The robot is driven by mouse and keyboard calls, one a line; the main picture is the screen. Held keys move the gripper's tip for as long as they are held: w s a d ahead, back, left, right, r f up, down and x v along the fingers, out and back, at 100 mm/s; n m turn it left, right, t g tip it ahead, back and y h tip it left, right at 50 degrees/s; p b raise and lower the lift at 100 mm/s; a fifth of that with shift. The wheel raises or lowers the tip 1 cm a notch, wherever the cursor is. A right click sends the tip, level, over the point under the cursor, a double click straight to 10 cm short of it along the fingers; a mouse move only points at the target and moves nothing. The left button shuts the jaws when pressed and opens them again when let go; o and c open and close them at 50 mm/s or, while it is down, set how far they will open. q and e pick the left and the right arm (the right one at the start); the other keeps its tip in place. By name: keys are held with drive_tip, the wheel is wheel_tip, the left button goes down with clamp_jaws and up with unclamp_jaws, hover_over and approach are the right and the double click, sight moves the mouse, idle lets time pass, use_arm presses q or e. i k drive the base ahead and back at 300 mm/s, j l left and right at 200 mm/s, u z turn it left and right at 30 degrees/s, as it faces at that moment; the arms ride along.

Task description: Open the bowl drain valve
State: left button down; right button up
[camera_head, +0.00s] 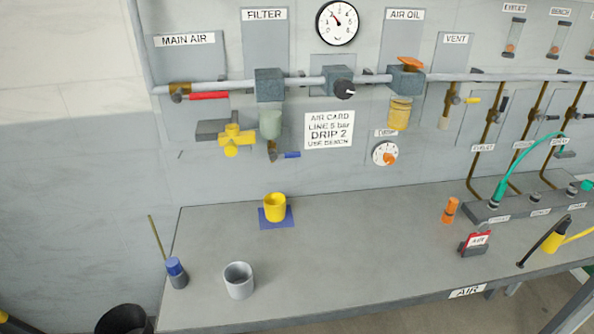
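The filter unit (269,86) hangs on the wall pipe under the FILTER label, with a greenish bowl (270,124) below it. Under the bowl is a small drain valve (272,151) with a blue lever (291,155). The lever points right and lies about level. A yellow cup (275,207) stands upright on a blue mat (276,222) on the bench, roughly below the valve. Neither of my grippers can be made out in this view.
A yellow cross-shaped handle (232,140) sits close left of the bowl. A red lever (208,96) is on the main air pipe. A grey cup (239,281) stands on the bench (350,240) at front left. The bench middle is clear; hose fittings (492,205) stand at right.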

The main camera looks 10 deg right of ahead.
sight(273, 156)
drive_tip(key=l+u, duration=0.1)
drive_tip(key=l, duration=0.75)
drive_tip(key=k+l, duration=0.1)
drive_tip(key=l, duration=0.75)
drive_tip(key=l+u, duration=0.15)
drive_tip(key=l, duration=0.7)
